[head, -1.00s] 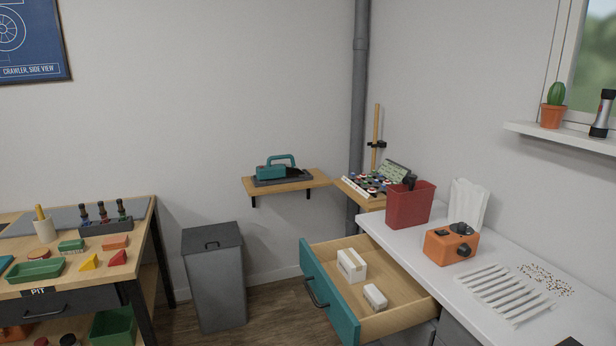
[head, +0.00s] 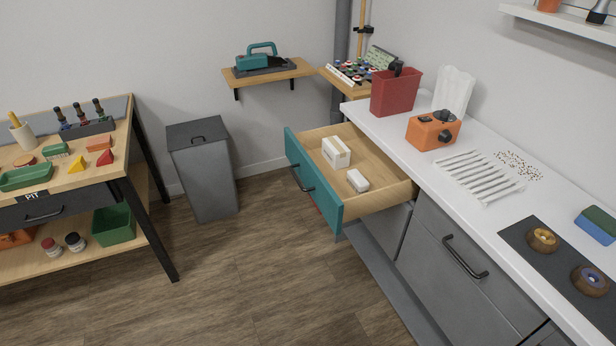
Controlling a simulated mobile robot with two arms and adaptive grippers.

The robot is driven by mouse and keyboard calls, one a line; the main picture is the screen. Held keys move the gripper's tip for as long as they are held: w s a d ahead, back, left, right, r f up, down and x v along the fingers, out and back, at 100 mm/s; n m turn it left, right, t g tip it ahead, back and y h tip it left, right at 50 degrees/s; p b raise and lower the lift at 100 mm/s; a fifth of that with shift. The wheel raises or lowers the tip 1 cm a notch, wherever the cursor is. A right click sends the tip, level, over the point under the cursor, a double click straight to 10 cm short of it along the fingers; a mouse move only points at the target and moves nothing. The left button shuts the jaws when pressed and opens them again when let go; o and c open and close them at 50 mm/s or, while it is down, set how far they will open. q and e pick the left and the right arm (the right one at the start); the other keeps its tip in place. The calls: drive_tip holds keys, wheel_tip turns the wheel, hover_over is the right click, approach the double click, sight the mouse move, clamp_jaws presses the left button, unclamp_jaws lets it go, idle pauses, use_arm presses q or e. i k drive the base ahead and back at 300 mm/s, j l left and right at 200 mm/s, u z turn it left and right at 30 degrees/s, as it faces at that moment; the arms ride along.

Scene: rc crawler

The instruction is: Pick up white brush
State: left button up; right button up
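I cannot pick out a white brush for certain. Two white things lie in the open teal-fronted drawer (head: 313,190). One is a larger upright white block (head: 336,152) with a darker line along its top. The other is a smaller low white block (head: 357,181) with rounded edges, nearer the front right. Bristles cannot be made out on either at this size. Neither of my grippers is in the head view.
A white counter (head: 400,135) on the right bears a red bin (head: 396,92), an orange device (head: 433,130), a white slatted rack (head: 478,177) and a dark mat. A grey bin (head: 203,170) and a workbench (head: 125,150) stand left. The wooden floor (head: 250,280) between is clear.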

sight(359, 184)
drive_tip(key=z, duration=2.85)
drive_tip(key=u, duration=1.95)
drive_tip(key=i+j+z, duration=0.2)
drive_tip(key=j, duration=0.2)
drive_tip(key=j+z, duration=0.15)
drive_tip(key=j, duration=0.25)
drive_tip(key=i+j+z, duration=0.2)
drive_tip(key=j, duration=0.25)
drive_tip(key=k, duration=0.1)
